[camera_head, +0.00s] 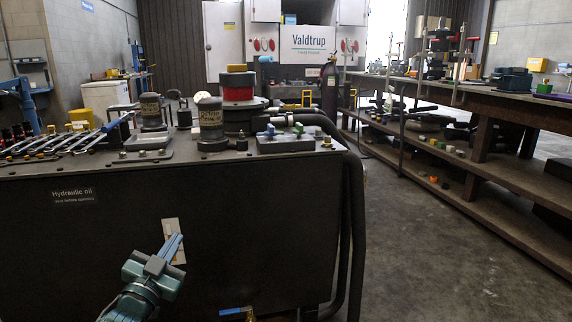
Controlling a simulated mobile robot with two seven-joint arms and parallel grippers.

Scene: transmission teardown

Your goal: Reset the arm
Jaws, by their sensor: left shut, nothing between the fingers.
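My left arm comes in from the bottom left. Its gripper (174,243) points up and to the right, in front of the dark tank's (110,240) front face. Its blue-grey fingers lie together, with nothing between them. Behind the fingertips, a pale plate (170,226) on the tank front is partly covered; I cannot tell whether the fingers touch it. My right gripper is not in view.
A long workbench (480,97) with a lower shelf stands at right. Floor (430,250) between them is clear.

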